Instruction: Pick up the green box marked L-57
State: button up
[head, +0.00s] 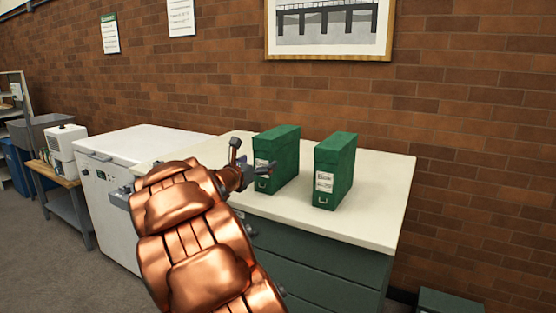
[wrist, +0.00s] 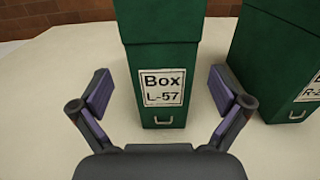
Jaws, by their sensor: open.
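The green box marked L-57 (wrist: 162,52) stands upright on the pale countertop, straight ahead in the wrist view. Its white label reads "Box L-57", with a small metal pull below it. In the head view it is the left of two green boxes (head: 283,153), its label partly hidden by my gripper. My gripper (wrist: 158,92) is open and empty. Its fingers are spread to the left and right of the box's front face, and do not appear to touch it. In the head view my gripper (head: 252,162) is just left of and in front of the box.
A second green box (head: 337,168), its label starting "R-2", stands close to the right of L-57. Both are on the cream countertop (head: 382,220) over green drawers. A white chest-like appliance (head: 125,143) adjoins on the left. A brick wall rises behind.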

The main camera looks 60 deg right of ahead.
aim_at(278, 157)
jog(key=shift+d, duration=3.05)
jog(key=c, duration=1.7)
jog(key=shift+r, duration=0.1)
